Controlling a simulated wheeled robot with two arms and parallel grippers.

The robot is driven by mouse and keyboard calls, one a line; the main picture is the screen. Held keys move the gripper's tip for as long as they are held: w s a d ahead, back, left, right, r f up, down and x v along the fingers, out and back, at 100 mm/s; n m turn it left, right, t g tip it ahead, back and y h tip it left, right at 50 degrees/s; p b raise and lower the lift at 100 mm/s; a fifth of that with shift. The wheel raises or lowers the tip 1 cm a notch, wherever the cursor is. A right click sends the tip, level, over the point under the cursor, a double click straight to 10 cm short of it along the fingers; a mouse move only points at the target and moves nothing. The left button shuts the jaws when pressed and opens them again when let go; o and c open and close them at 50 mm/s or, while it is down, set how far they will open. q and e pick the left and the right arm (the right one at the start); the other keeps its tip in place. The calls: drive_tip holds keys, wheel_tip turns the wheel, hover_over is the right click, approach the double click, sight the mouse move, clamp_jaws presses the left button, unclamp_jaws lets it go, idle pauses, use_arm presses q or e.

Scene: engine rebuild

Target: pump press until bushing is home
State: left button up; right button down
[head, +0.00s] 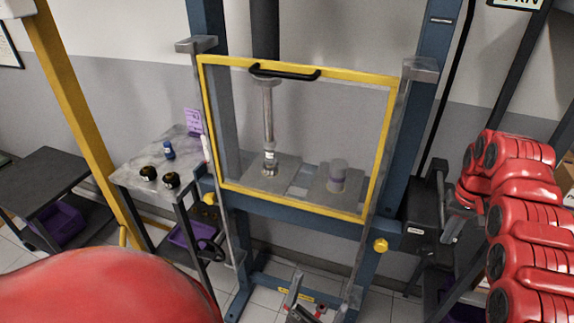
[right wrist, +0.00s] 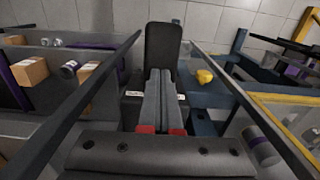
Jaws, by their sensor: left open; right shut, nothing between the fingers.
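The blue-framed press stands in the middle of the head view behind a yellow-framed clear guard (head: 299,197), which is down. Its steel ram (head: 267,112) reaches down to a small metal piece (head: 270,166) on the left plate; I cannot tell whether this is the bushing or how deep it sits. The dark pump unit (head: 418,218) is on the press's right side, with its black lever (right wrist: 163,55) upright in the right wrist view. My right gripper (right wrist: 160,75) is shut and empty, close in front of the lever; contact is unclear. My left gripper (head: 304,308) is open, low before the press.
A grey cylinder with a purple band (head: 338,178) stands on the right plate behind the guard. Yellow knobs (head: 381,245) stick out below the guard. Boxes (right wrist: 30,71) lie at left in the wrist view.

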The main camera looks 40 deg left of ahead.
sight(443, 246)
wheel_tip(443, 246, up, 12)
drive_tip(key=p, duration=1)
wheel_tip(443, 246, down, 16)
drive_tip(key=b, duration=1.4)
drive_tip(key=shift+f+b, duration=0.25)
drive_tip(key=shift+b, duration=0.05)
wheel_tip(443, 246, up, 16)
drive_tip(key=p, duration=1.4)
drive_tip(key=shift+r+p, duration=0.25)
drive_tip(key=shift+p, duration=0.05)
